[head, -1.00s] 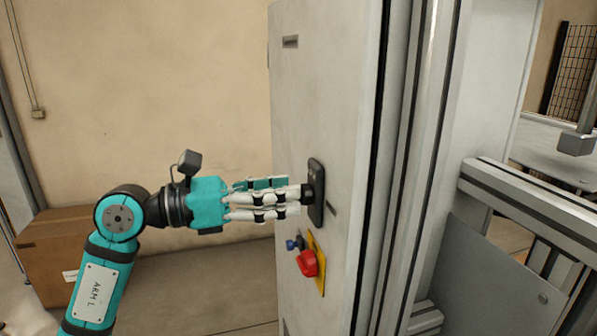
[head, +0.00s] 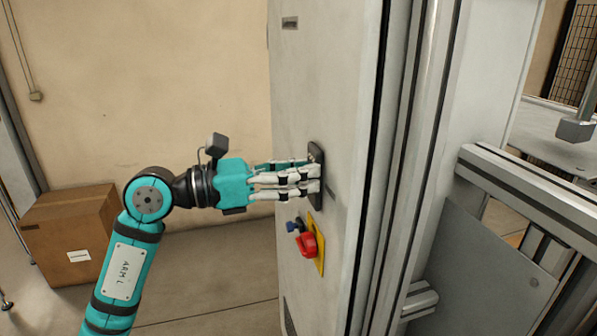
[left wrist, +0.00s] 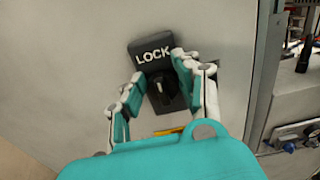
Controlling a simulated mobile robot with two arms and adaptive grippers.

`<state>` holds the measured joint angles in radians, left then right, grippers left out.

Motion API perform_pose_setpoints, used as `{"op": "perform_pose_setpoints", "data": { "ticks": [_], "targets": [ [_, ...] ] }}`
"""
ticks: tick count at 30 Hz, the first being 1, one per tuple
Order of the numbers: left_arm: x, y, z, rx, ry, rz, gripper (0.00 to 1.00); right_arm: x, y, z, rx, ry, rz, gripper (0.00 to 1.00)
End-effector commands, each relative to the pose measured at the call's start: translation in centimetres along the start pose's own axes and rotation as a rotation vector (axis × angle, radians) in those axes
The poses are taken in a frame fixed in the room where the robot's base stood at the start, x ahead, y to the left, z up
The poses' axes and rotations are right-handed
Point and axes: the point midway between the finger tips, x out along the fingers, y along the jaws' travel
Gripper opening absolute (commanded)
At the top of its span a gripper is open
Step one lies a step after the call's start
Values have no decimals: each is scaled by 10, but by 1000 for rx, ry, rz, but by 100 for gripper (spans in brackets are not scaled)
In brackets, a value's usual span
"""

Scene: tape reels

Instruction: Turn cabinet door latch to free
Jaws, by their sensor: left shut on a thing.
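The door latch is a black plate on the grey cabinet door (head: 300,90). The latch plate (head: 316,151) shows in the head view only at its edges, behind my fingers. In the left wrist view the latch (left wrist: 148,48) reads "LOCK", above a dark turning knob (left wrist: 164,92) with a pale mark. My left gripper (head: 318,180) is at the latch, its fingers on both sides of the knob, shut on it. In the left wrist view the gripper (left wrist: 158,85) partly covers the plate's sides. My right gripper is not in view.
A red rotary switch (head: 307,244) on a yellow plate sits just below the latch, with a small blue padlock-like part (head: 294,225) beside it. A cardboard box (head: 60,230) stands on the floor at left. A metal-framed bench (head: 525,195) is at right.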

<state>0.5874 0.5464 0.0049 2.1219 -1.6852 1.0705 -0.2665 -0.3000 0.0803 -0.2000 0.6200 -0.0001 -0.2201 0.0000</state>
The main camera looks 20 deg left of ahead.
Motion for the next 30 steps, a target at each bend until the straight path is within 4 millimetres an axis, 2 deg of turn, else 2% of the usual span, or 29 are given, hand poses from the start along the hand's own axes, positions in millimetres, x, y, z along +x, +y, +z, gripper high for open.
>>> {"op": "perform_pose_setpoints", "data": {
  "ticks": [5,11,30],
  "targets": [
    [0,0,-1,12,-1,1,0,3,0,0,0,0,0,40],
    [0,0,-4,81,0,2,0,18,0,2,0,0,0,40],
    [-1,-6,-7,637,-2,3,0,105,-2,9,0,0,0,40]
  ]
}}
